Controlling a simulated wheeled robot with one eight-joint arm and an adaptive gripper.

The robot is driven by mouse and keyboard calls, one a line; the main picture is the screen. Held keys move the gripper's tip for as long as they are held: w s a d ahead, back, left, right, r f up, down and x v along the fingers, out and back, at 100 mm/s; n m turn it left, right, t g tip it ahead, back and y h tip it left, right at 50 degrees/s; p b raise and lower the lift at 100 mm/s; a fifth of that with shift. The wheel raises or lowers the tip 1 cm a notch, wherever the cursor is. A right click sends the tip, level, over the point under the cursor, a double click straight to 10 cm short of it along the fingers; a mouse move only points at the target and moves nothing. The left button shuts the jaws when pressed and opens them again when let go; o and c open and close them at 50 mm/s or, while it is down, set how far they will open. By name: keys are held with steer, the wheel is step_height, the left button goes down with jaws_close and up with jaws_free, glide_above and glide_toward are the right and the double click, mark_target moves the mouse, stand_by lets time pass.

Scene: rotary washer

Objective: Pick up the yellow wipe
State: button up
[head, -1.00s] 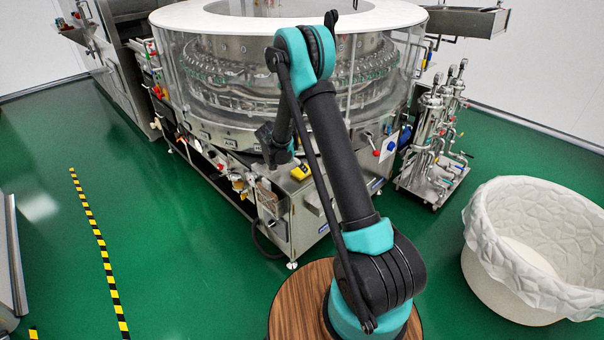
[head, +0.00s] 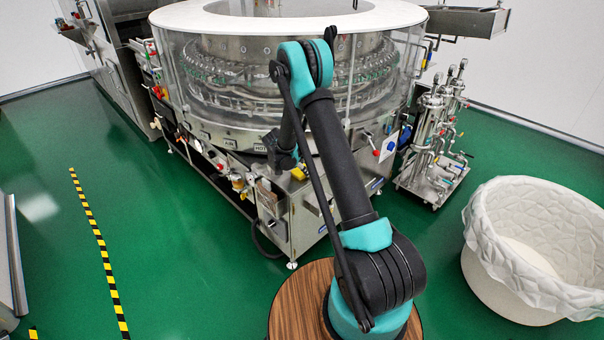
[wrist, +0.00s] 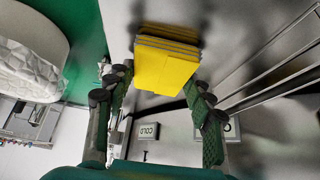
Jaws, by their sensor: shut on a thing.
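The yellow wipe (wrist: 166,68) is a folded, layered yellow block in the upper middle of the wrist view. My gripper (wrist: 157,84) has its two dark green fingers at the left and right sides of its near end and is shut on it. The far end of the wipe extends past the fingertips. I cannot tell whether the wipe touches the metal surface.
The round washer (head: 200,70) with clear guards stands behind the arm. Its metal cabinet (head: 305,225) is below the gripper. A filter cart (head: 432,150) is at right, and a large white lined bin (head: 505,280) at far right.

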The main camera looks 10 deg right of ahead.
steer(key=shift+r, duration=0.1)
step_height(320, 180, up, 20)
steer(key=shift+f, duration=0.1)
stand_by(0.6)
